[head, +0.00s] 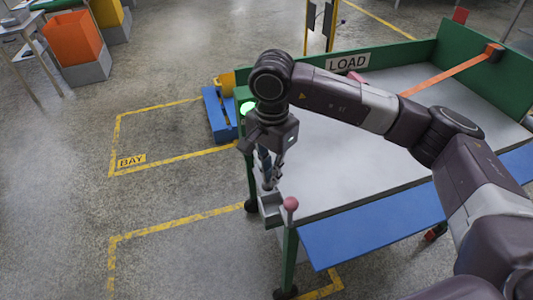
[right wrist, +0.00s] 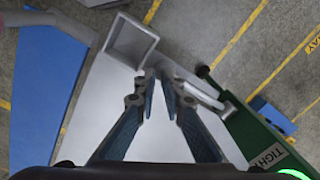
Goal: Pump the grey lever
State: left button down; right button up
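My right gripper (head: 267,185) points down at the near left corner of the green-framed table. Below its tips is a grey box-like fitting (head: 270,208), with a red ball knob (head: 290,203) beside it. In the right wrist view, the right gripper's fingertips (right wrist: 157,76) are close together with a narrow gap between them. A hollow grey square part (right wrist: 130,40) lies just beyond them, and a grey bar (right wrist: 200,90) runs off to their right. I cannot tell which grey part is the lever, or whether the tips touch it. My left gripper is not in view.
The table's grey top (head: 340,150) is mostly clear, with an orange strap (head: 450,72) at the back and a LOAD sign (head: 347,62). A blue panel (head: 375,228) runs along the front. A green light (head: 247,107) glows at the left edge. Open floor lies left.

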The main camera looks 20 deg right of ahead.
jog(key=shift+w+a+r+p, duration=0.15)
jog(key=shift+a+p, duration=0.1)
jog(key=shift+p, duration=0.3)
jog(key=shift+w+a+r+p, duration=0.2)
jog(key=shift+r+p, duration=0.2)
jog(key=shift+r, duration=0.45)
jog(key=shift+w+a+r+p, duration=0.15)
jog(key=shift+r+p, duration=0.2)
jog(key=shift+r, duration=0.5)
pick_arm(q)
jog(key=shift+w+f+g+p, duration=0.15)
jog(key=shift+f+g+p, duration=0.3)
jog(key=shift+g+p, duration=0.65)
pick_arm(e)
jog(key=r, duration=0.1)
jog(key=w+r, duration=0.1)
jog(key=r, duration=0.1)
jog(key=w+r, duration=0.1)
jog(key=shift+a+r, duration=0.15)
jog(key=shift+r, duration=0.1)
jog(key=shift+r, duration=0.1)
